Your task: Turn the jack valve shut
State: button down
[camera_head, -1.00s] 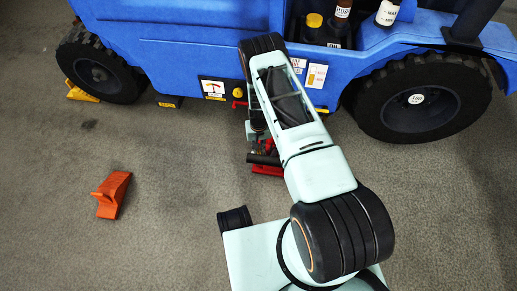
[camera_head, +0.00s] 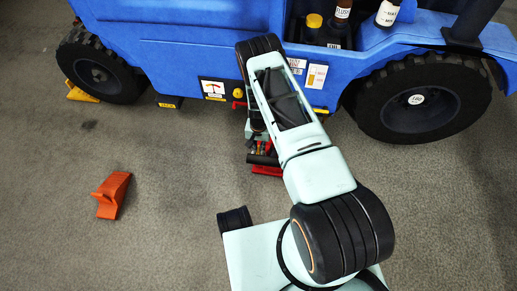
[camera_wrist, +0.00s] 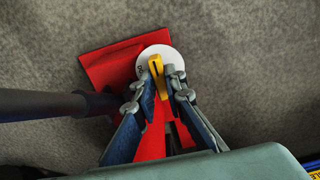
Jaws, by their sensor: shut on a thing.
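In the wrist view the red jack (camera_wrist: 106,66) lies below my gripper (camera_wrist: 162,84). A yellow valve handle (camera_wrist: 155,65) stands over a white round dial (camera_wrist: 172,56) with small dark marks on the jack. My gripper is shut on the yellow handle, one finger on each side. The handle runs roughly up and down in that view, leaning slightly. In the head view the red jack (camera_head: 267,171) shows only in part under my arm beside the blue vehicle. The valve cannot be made out there.
A black bar (camera_wrist: 45,105) sticks out from the jack to the left in the wrist view. The blue vehicle (camera_head: 180,40) stands behind. An orange wedge (camera_head: 112,195) lies on open floor at left. A yellow wedge (camera_head: 82,94) sits by the left wheel.

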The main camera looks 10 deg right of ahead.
aim_at(258, 150)
jog(key=c, duration=2)
grip_release()
jog(key=shift+r, duration=0.1)
notch_tip(258, 150, up, 12)
jog(key=shift+f, duration=0.1)
